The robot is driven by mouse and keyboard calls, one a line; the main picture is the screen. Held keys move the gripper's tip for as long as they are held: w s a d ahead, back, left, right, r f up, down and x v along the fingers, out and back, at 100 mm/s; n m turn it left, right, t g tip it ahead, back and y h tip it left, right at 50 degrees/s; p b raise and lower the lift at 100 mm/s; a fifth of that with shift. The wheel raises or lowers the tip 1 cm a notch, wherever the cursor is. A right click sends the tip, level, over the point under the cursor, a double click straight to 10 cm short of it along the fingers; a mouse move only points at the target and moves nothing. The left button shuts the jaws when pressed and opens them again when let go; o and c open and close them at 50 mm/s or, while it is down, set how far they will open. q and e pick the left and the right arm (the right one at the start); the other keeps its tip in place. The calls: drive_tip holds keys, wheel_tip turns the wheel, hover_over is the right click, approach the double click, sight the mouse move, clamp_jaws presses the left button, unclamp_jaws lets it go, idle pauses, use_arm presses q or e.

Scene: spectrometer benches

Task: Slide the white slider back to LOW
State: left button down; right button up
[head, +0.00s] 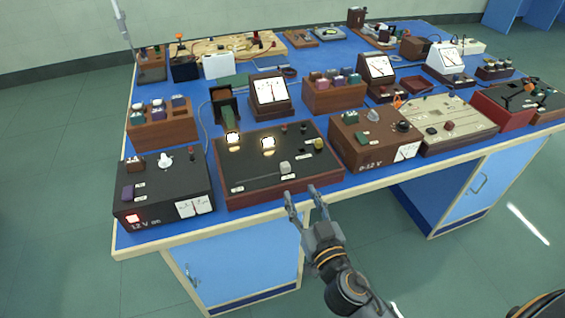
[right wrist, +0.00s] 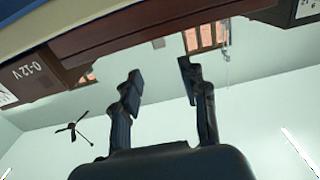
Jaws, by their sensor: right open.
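The white slider (head: 285,168) is a small pale block on the black-topped wooden box (head: 262,180). It stands at the right end of a thin slot that runs left along the front of the panel. The LOW lettering is too small to read. My right gripper (head: 299,191) is open and empty, at the box's front edge, just in front of the slider and apart from it. In the right wrist view my right gripper (right wrist: 160,74) has its fingers spread; a small pale block (right wrist: 158,43) beyond them looks like the slider. My left gripper is not in view.
Two lit lamps (head: 268,143) sit behind the slider on the panel. A black 12 V supply (head: 160,210) stands to the left and a wooden 0-12 V box (head: 365,150) to the right. The blue bench (head: 225,215) has a narrow free strip in front.

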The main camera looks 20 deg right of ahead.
sight(287, 167)
drive_tip(key=w+p, duration=0.2)
drive_tip(key=w, duration=0.8)
drive_tip(key=shift+w+a, duration=0.15)
drive_tip(key=shift+w+p, duration=0.3)
drive_tip(key=shift+w, duration=0.5)
drive_tip(key=shift+c, duration=0.3)
clamp_jaws()
